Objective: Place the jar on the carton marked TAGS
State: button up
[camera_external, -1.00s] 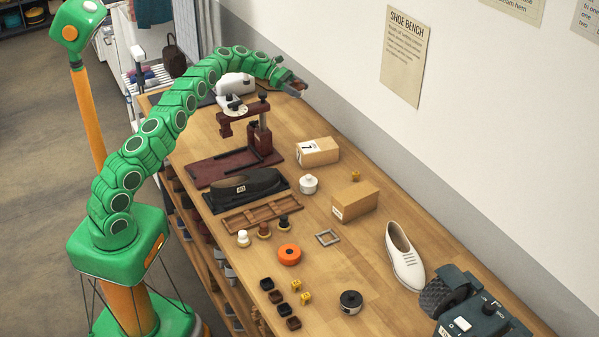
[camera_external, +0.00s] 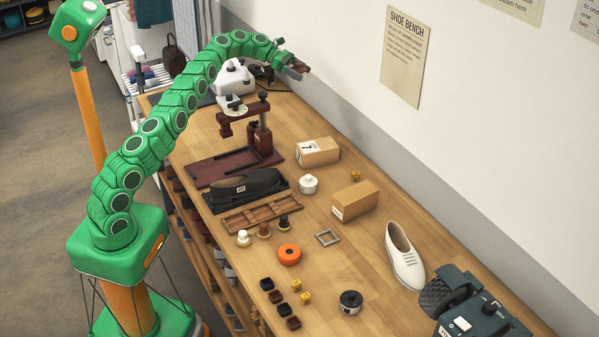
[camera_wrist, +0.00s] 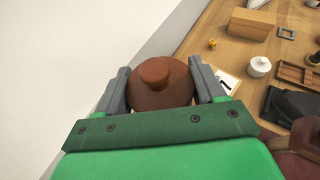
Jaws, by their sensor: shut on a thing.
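My gripper (camera_external: 299,70) is raised above the far end of the bench, near the wall. It is shut on a reddish-brown jar with a round knob on top, which sits between the grey fingers in the wrist view (camera_wrist: 160,84). In the outside view the jar is small and mostly hidden by the fingers. One carton (camera_external: 317,152) with a white label bearing a dark mark stands by the press. A second carton (camera_external: 356,201) with a small label stands nearer the camera; it also shows in the wrist view (camera_wrist: 252,24). I cannot read TAGS on either.
A white lidded pot (camera_external: 308,184) and a small yellow piece (camera_external: 355,176) stand near the cartons. A dark red press (camera_external: 262,137) and a white machine (camera_external: 236,83) stand on the bench below the arm. A white shoe (camera_external: 404,257) lies at the right.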

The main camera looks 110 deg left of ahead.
jog(key=shift+w+d+r, duration=0.15)
jog(key=shift+w+d, duration=0.35)
jog(key=shift+w, duration=0.1)
jog(key=w+d+m+g+h, duration=0.15)
jog(key=w+d, duration=0.35)
jog(key=d, duration=0.5)
jog(key=w+d+m+h, duration=0.2)
jog(key=w+d, duration=0.4)
jog(key=d, duration=0.5)
jog(key=w+d+m+g+h, duration=0.15)
jog(key=w+d, duration=0.35)
jog(key=d, duration=0.5)
jog(key=w+d+m+h, duration=0.1)
jog(key=d+m+h, duration=0.1)
jog(key=d, duration=1.2)
send_over(357, 194)
jog(key=shift+g, duration=0.4)
jog(key=shift+s+a+f, duration=0.1)
jog(key=shift+f, duration=9.05)
